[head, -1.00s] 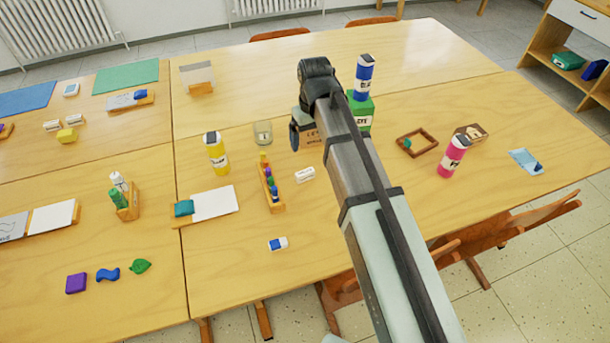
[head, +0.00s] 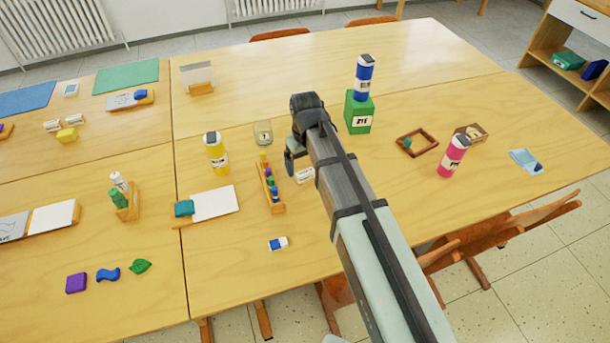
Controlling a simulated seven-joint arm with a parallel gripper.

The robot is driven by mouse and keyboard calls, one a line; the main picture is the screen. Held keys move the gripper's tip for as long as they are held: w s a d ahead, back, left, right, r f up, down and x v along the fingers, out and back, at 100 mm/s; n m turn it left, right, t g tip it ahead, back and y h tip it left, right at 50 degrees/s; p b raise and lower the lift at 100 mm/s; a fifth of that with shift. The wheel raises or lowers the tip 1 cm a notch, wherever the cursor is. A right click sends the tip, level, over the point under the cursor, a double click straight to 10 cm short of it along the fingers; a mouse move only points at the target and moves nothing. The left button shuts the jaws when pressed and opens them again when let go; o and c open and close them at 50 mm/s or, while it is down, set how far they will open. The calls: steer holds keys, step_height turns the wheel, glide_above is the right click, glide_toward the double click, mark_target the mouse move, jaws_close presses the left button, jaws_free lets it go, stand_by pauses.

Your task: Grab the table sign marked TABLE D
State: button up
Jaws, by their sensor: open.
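No lettering reading TABLE D can be made out. A small upright pale panel in a wooden base (head: 200,87) stands at the back left of the front table and looks like a table sign; I cannot read any text on it. My gripper (head: 297,160) is open and empty, above the middle of the table, to the right of and nearer than that panel. It is close to the small white block (head: 305,175) and the glass jar (head: 263,133). My arm hides part of the table behind and below it.
A yellow bottle (head: 216,153) and a wooden rack of coloured pieces (head: 270,188) stand left of my gripper. A blue bottle (head: 363,78) stands on a green box (head: 358,113) to the right. A pink bottle (head: 452,157) stands farther right.

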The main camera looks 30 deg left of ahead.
mark_target(305, 172)
steer(key=shift+w+a+f, duration=0.1)
steer(key=shift+f, duration=1.2)
steer(key=shift+w+f, duration=0.1)
steer(key=shift+f, duration=1.2)
steer(key=shift+c, duration=0.4)
steer(key=c, duration=0.9)
steer(key=shift+c, duration=0.2)
